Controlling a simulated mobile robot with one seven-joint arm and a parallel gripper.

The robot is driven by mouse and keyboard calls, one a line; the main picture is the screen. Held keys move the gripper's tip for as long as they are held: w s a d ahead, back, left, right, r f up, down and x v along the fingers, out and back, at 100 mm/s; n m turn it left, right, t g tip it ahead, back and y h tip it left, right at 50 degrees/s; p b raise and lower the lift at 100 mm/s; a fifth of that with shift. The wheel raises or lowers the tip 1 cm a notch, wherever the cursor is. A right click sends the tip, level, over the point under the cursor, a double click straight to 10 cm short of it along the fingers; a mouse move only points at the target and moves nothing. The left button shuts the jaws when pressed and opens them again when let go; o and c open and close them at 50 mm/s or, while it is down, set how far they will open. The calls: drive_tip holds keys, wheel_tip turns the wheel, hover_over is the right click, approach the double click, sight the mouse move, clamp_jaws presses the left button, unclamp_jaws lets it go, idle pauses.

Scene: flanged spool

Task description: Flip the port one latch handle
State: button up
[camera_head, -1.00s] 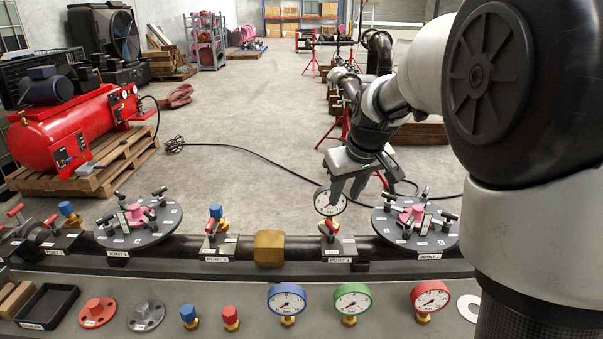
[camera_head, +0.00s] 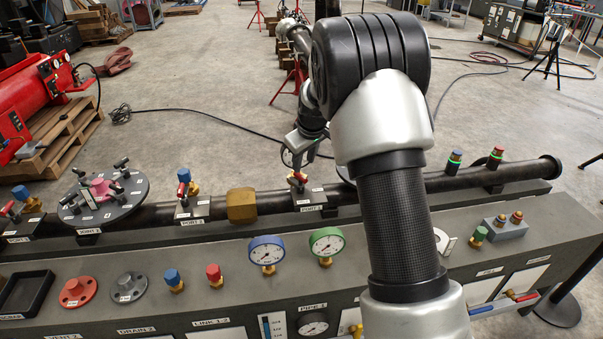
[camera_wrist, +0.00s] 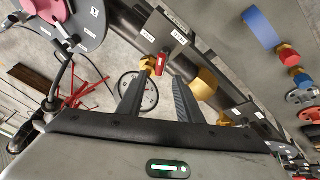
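The right-hand port (camera_head: 313,197) on the dark pipe has a small red latch handle and a brass fitting. Its plate label is too small to read surely. In the wrist view the red handle (camera_wrist: 161,64) stands near the fingertips, beside a brass fitting (camera_wrist: 147,63). My gripper (camera_head: 301,163) is above this port, pointing down. In the wrist view my gripper (camera_wrist: 160,82) has its two fingers apart with nothing held between them. Whether a finger touches the handle cannot be told.
A second port (camera_head: 193,207) with a red handle and blue cap sits left on the pipe, past a brass block (camera_head: 241,206). A round flange (camera_head: 104,200) is farther left. Gauges (camera_head: 267,251) and loose caps stand on the front bench.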

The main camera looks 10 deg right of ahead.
sight(301, 176)
drive_tip(key=x, duration=0.7)
drive_tip(key=shift+w+f, duration=0.1)
drive_tip(key=shift+f, duration=0.2)
clamp_jaws()
